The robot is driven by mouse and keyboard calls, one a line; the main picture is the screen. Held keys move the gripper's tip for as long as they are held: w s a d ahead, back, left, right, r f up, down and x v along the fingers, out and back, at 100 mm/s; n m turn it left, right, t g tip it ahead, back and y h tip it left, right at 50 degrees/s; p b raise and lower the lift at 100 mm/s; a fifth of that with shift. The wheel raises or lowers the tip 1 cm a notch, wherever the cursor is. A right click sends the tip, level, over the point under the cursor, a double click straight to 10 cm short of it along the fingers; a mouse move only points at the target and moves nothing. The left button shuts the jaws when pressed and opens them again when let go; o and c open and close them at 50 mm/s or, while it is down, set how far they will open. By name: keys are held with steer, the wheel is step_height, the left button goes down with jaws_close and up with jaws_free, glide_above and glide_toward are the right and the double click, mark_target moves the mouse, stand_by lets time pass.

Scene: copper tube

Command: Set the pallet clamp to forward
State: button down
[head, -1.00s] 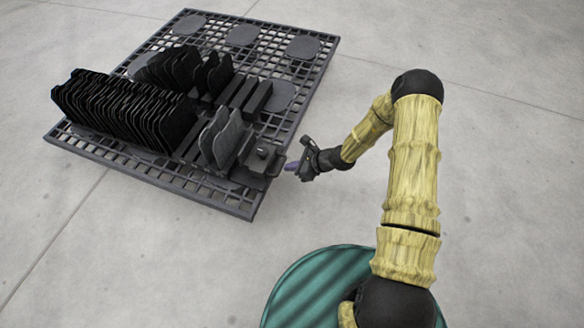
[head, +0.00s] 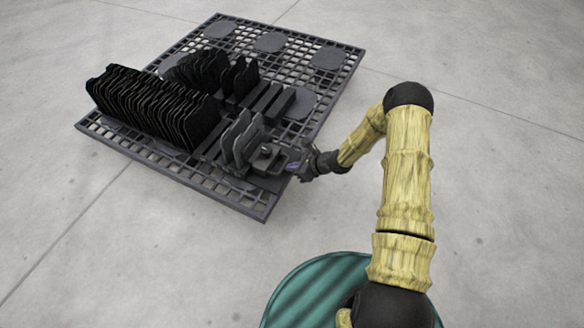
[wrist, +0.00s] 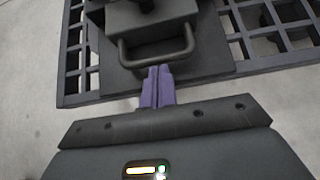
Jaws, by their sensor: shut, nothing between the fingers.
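The pallet clamp (head: 267,158) is a dark grey block with a U-shaped handle, on the near right edge of the black grid pallet (head: 255,205). In the wrist view, the handle (wrist: 190,42) stands out from the block's near face. My gripper (head: 296,169) is just beside the handle, at the pallet's right side. In the wrist view, its purple fingers (wrist: 157,72) are shut together and empty, with their tips at the handle's bar. I cannot tell whether they touch it.
Grey plates (head: 241,137) stand upright directly behind the clamp. A long row of black plates (head: 150,105) and a shorter one (head: 197,70) stand farther left on the pallet. The concrete floor around the pallet is clear.

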steer(key=shift+w+a, duration=0.1)
steer(key=shift+a, duration=0.05)
steer(key=s+d+r+p, duration=0.2)
steer(key=s+d+p, duration=0.1)
steer(key=d, duration=0.2)
steer(key=s+d+r+p, duration=0.3)
steer(key=d, duration=0.2)
steer(key=shift+d+r, duration=0.25)
steer(key=shift+r, duration=0.05)
